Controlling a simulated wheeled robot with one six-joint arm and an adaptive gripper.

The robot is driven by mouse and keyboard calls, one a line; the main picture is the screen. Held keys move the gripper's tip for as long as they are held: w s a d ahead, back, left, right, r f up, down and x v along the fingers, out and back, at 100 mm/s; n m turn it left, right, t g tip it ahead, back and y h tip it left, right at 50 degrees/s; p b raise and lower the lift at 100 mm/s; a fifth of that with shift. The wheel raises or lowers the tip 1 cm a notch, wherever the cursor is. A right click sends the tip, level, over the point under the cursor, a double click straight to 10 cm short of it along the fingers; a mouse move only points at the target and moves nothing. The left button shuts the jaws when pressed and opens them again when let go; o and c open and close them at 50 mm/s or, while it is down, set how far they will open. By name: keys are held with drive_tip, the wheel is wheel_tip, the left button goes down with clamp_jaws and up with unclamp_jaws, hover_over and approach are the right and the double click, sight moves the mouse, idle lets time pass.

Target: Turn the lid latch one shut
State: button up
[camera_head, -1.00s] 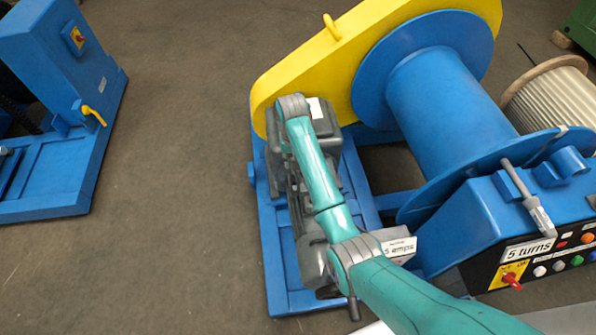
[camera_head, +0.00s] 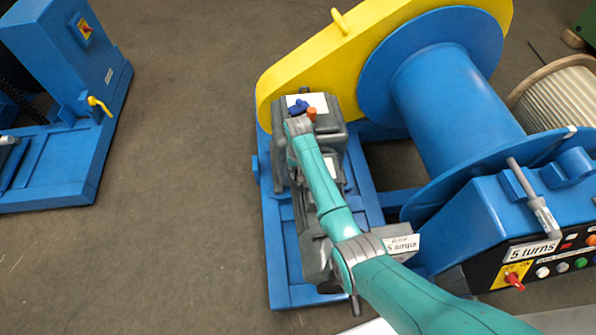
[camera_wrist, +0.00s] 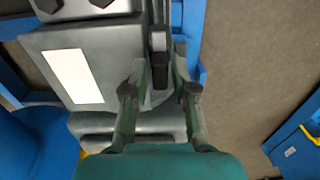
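In the wrist view a dark latch (camera_wrist: 160,62) with a light grey upper end stands along the edge of a grey housing (camera_wrist: 112,50). My gripper (camera_wrist: 161,75) has one green finger on each side of the latch. The fingers are apart, with the latch between their tips; narrow gaps seem to show, but contact is hard to judge. In the head view the grey housing (camera_head: 338,118) sits on the blue frame beside the yellow chain guard (camera_head: 300,68). There my arm hides the gripper and the latch.
A blue drum (camera_head: 455,95) and a control panel (camera_head: 540,265) stand to the right. A small blue knob (camera_head: 297,107) and an orange one (camera_head: 312,113) show by my wrist. Another blue machine (camera_head: 60,130) stands left, with bare floor (camera_head: 190,150) between.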

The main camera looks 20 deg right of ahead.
clamp_jaws()
drive_tip(key=shift+n, duration=0.3)
drive_tip(key=n, duration=0.3)
drive_tip(key=shift+a+n, duration=0.1)
drive_tip(key=shift+n, duration=0.2)
drive_tip(key=n, duration=0.3)
drive_tip(key=shift+a+n, duration=0.1)
drive_tip(key=shift+n, duration=0.2)
drive_tip(key=n, duration=0.5)
drive_tip(key=shift+s+a, duration=0.1)
drive_tip(key=n, duration=0.5)
drive_tip(key=shift+s, duration=0.1)
